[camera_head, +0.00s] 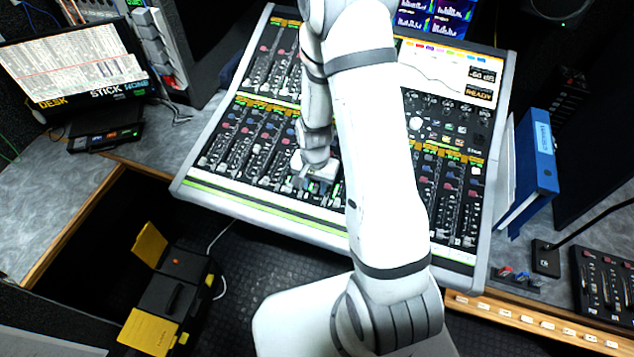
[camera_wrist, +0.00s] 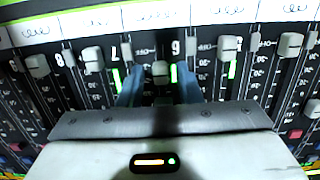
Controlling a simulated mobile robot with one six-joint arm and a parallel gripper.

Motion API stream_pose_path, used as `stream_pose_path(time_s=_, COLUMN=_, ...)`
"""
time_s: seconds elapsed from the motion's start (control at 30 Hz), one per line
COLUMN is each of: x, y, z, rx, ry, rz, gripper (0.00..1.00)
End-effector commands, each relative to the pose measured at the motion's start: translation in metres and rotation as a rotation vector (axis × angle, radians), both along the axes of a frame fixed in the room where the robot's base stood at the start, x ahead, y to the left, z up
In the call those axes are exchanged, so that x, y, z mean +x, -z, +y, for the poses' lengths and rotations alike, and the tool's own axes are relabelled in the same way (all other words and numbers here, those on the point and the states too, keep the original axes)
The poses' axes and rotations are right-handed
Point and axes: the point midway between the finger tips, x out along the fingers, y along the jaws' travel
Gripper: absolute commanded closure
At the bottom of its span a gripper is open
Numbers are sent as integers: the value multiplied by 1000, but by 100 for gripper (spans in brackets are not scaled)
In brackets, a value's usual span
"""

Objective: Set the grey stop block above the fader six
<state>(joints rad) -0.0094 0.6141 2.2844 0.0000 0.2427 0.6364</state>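My gripper (camera_wrist: 160,86) is low over the mixing console (camera_head: 203,192). In the wrist view its two dark blue fingers stand apart, one on each side of a small grey cap-like piece (camera_wrist: 160,72) between the labels 7 and 6. A gap shows on both sides of that piece. I cannot tell whether it is the cap of fader six or the grey stop block. Neighbouring grey fader caps stand at the left (camera_wrist: 92,58) and right (camera_wrist: 230,48). No separate stop block can be made out. In the head view my arm covers part of the console.
A blue binder (camera_head: 540,160) stands right of the console. A monitor (camera_head: 75,65) is at the left. A black case with yellow parts (camera_head: 170,300) sits on the floor below. A smaller control panel (camera_head: 605,285) is at the far right.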

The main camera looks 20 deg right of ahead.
Motion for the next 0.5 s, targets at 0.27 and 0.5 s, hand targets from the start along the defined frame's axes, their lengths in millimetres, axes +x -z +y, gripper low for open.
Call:
stream_pose_path(time_s=0.27, x=0, y=0, z=0, rx=0, ry=1, rz=0, gripper=91)
stream_pose_path(time_s=0.5, x=0, y=0, z=-1, rx=0, ry=1, rz=1, gripper=100)
